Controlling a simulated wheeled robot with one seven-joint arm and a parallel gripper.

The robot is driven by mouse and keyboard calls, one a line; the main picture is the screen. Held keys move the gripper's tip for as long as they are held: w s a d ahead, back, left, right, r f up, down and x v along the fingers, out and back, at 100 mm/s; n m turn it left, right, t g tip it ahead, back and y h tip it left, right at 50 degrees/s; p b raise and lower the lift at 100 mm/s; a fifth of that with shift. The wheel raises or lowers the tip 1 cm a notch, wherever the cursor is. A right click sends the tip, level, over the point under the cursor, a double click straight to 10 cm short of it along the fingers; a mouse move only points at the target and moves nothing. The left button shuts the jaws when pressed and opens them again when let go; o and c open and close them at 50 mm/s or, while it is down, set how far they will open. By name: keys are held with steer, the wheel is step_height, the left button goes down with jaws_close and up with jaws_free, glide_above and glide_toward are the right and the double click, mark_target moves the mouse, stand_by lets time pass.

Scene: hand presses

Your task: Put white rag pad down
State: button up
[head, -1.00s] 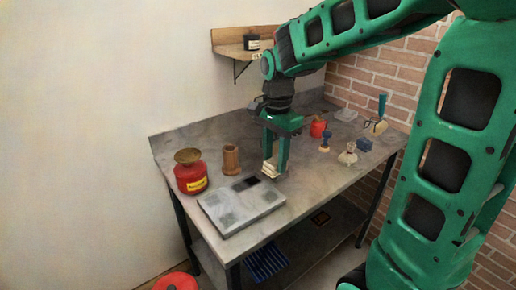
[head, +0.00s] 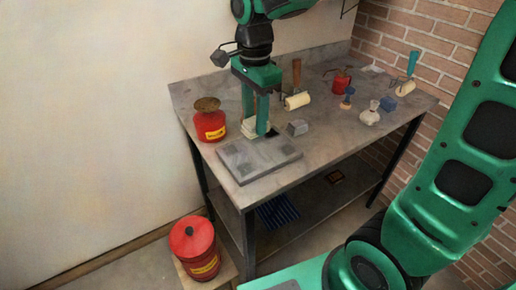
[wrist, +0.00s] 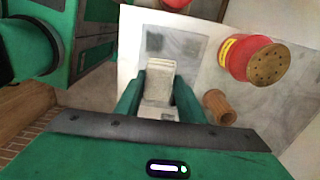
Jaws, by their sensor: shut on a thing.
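The white rag pad (wrist: 158,78) is a pale, layered block between my fingers in the wrist view. In the head view, a pale edge of the pad (head: 248,128) shows at the fingertips, partly hidden by them. The same gripper (wrist: 159,98) fills the lower middle of the wrist view. I cannot tell whether the pad touches the bench top.
A red can with a brass top (head: 210,122) stands left of my gripper. A wooden cylinder (wrist: 219,107) is close by in the wrist view. The bench front right is clear.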

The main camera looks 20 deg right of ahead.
steer(key=s+a+r, duration=0.1)
steer(key=s+a, duration=0.2)
steer(key=a, duration=0.4)
steer(key=w+d+f, duration=0.2)
steer(key=d, duration=0.1)
steer(key=w+d+f, duration=0.2)
steer(key=d, duration=0.1)
steer(key=w+d+f, duration=0.2)
steer(key=d, duration=0.1)
steer(key=shift+f, duration=2.4)
steer(key=shift+f, duration=0.1)
steer(key=o, duration=1)
steer(key=shift+w, duration=0.1)
